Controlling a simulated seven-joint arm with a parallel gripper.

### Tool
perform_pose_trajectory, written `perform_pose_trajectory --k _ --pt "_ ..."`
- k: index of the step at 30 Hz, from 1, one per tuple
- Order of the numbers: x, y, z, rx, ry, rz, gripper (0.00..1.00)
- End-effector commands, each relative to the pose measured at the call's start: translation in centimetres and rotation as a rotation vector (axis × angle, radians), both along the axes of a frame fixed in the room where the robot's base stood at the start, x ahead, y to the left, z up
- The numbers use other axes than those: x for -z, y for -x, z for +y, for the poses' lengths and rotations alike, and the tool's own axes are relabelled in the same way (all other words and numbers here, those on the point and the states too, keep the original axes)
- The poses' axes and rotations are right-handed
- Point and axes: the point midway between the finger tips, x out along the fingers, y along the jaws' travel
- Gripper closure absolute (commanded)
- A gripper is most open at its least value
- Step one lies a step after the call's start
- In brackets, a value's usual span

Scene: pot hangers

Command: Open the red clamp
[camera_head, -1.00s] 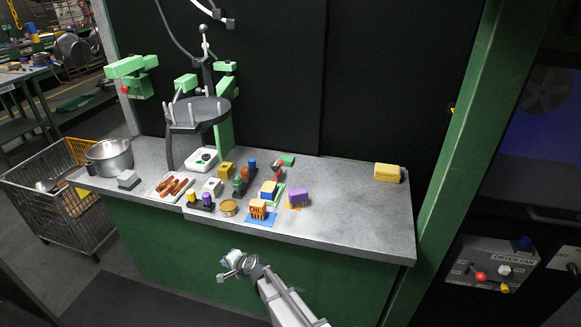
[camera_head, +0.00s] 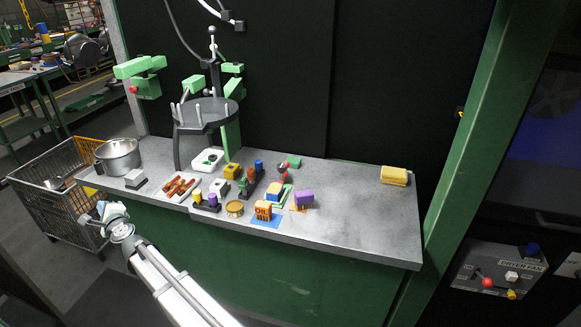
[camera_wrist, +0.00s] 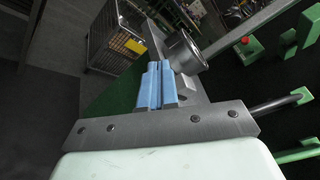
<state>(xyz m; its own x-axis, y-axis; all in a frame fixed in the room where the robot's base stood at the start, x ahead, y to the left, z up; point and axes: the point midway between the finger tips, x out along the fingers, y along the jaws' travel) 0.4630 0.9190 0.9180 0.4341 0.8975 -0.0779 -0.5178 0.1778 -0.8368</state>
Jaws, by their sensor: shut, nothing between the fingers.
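A small red piece (camera_head: 285,178) with a rounded end stands among the fixtures at the middle of the bench in the head view, beside a green block. It may be the red clamp; it is too small to tell whether it is open or shut. A red knob (camera_head: 134,89) also sits on the green bracket (camera_head: 136,68) at upper left, and a red knob on green shows in the wrist view (camera_wrist: 246,40). My gripper (camera_head: 91,220) is in front of the bench's left end, far from the red piece. Its blue fingers (camera_wrist: 156,70) are shut together and empty.
A metal pot (camera_head: 118,156) stands on the bench's left end, above a wire cart (camera_head: 50,195) on the floor. A round grey rack with pegs (camera_head: 205,114) stands at the back. A yellow sponge (camera_head: 394,176) lies at right; the bench's right front is clear.

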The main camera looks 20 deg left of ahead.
Motion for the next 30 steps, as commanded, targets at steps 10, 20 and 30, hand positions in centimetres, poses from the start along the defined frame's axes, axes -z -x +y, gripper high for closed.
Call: perform_pose_trajectory --k 10,20,30 --pt "-5.8 1.7 3.9 0.012 -0.095 0.069 1.0" --pt "-7.7 -4.2 2.7 0.006 -0.089 0.014 1.0" --pt "-7.4 -14.4 -2.1 -0.009 -0.026 -0.122 1.0"
